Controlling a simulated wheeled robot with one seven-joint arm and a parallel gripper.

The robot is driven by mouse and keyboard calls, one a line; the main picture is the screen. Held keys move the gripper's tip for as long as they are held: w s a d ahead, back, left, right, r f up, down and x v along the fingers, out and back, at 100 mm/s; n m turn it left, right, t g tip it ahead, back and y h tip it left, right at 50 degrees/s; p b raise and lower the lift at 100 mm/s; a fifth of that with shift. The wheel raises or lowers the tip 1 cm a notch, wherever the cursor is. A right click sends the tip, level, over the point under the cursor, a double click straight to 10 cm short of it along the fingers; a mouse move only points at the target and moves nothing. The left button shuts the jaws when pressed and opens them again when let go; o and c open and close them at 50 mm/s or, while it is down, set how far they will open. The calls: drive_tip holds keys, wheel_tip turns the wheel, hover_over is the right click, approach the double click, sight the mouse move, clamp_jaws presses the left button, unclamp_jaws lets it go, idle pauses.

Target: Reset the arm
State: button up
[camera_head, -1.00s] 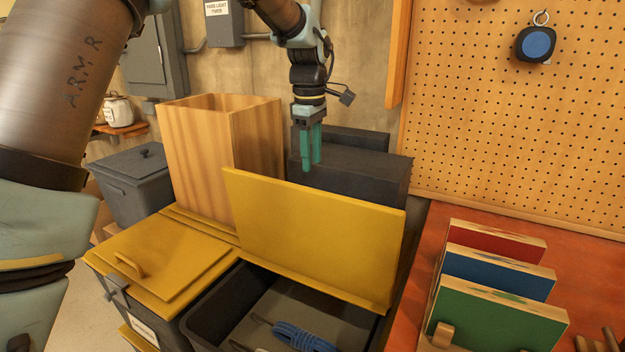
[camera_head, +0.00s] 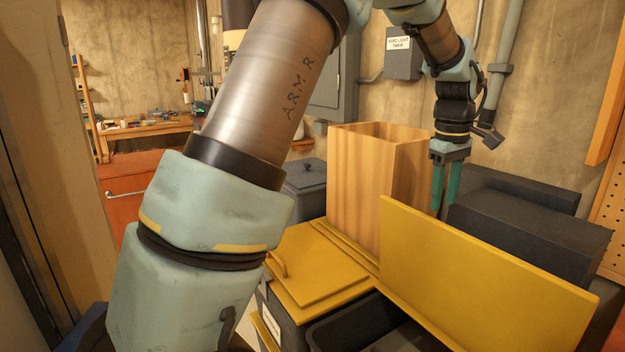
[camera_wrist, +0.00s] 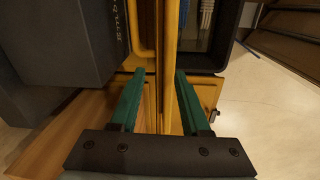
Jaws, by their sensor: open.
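My arm reaches across the head view, and my gripper (camera_head: 446,188) points down with its two green fingers apart and nothing between them. It hangs behind the raised yellow lid (camera_head: 480,275) and just right of the tall open wooden box (camera_head: 352,190). In the wrist view the gripper (camera_wrist: 160,90) is also open, with the edge of a yellow panel (camera_wrist: 171,60) seen beyond and between the fingers. I cannot tell how far the fingertips are from the lid.
Dark boxes (camera_head: 530,230) stand right of the gripper. A closed yellow lid with a handle (camera_head: 315,270) lies on the bin to the left. A grey lidded bin (camera_head: 303,185) stands behind it. A wall box (camera_head: 403,53) and a workbench (camera_head: 150,128) are further back. The space above the lids is open.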

drive_tip(key=w+a+f+m, duration=0.1)
drive_tip(key=a+f, duration=0.1)
drive_tip(key=a, duration=0.8)
drive_tip(key=w+a+f+m, duration=0.1)
drive_tip(key=a+f, duration=0.1)
drive_tip(key=a, duration=0.7)
drive_tip(key=s+a+f+m, duration=0.2)
drive_tip(key=s+a, duration=0.2)
drive_tip(key=a, duration=0.5)
drive_tip(key=s+a+f+m+t, duration=0.1)
drive_tip(key=s+a+f+m, duration=0.1)
drive_tip(key=s+a, duration=0.3)
drive_tip(key=a+f, duration=0.1)
drive_tip(key=a, duration=0.3)
drive_tip(key=shift+s+a, duration=0.15)
